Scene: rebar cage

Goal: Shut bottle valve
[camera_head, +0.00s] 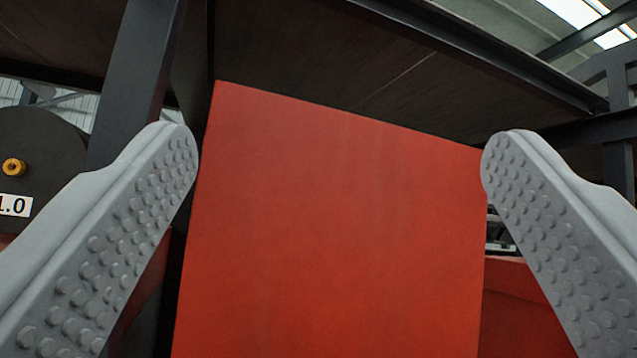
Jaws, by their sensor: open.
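My gripper (340,155) is open and empty, with its two grey studded fingers at the left and right of the view. A large flat red panel (335,230) fills the space between and beyond the fingers. No bottle or valve can be made out in this view. I cannot tell how far the fingertips are from the red panel.
A dark steel post (135,80) stands behind the left finger. A dark overhead deck (330,60) spans above the panel. A dark round reel-like thing (40,150) with a yellow hub and a white label is at far left. More red surface (515,290) shows at lower right.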

